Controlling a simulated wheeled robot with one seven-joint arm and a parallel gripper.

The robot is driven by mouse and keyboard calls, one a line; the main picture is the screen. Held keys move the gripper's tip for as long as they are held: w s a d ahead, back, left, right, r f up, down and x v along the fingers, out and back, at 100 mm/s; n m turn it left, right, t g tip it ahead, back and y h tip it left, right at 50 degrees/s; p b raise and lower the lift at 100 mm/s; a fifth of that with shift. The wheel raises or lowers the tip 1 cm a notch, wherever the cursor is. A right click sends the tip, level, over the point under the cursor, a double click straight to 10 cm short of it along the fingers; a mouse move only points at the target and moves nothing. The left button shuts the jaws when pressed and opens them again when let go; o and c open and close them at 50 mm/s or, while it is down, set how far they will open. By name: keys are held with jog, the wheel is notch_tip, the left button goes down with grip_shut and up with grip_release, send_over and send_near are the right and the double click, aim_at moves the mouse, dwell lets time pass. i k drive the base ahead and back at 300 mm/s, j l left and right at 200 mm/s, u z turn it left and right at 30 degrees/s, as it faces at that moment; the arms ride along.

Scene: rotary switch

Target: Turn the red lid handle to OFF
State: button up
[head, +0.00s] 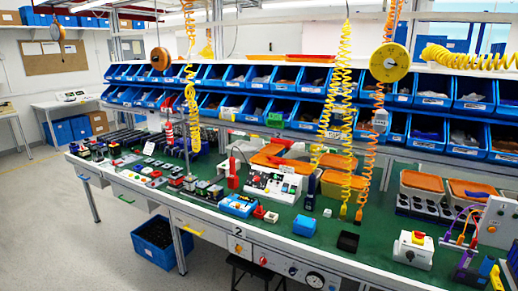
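A light grey box (411,252) with a small red handle (418,236) on its upper part stands on the green bench top towards the front right. Some yellow shows around the handle. The handle is too small for me to read its position or any ON or OFF marks. My gripper is not in view.
The green workbench (345,222) holds many small switches and devices, mostly left and centre. A black block (348,241) and a blue box (304,225) stand left of the grey box. Coiled yellow and orange hoses hang over the bench. Blue bins (430,130) line the back.

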aim_at(419, 235)
jog(key=l+z, duration=0.15)
jog(key=z, duration=0.2)
jog(key=i+l+z, duration=0.1)
jog(key=z, duration=0.25)
jog(key=l+z, duration=0.15)
jog(key=z, duration=0.2)
jog(key=i+j+u, duration=0.2)
jog(key=i+u, duration=0.5)
jog(key=i, duration=0.2)
jog(key=i+u, duration=0.35)
jog(key=i+l, duration=0.05)
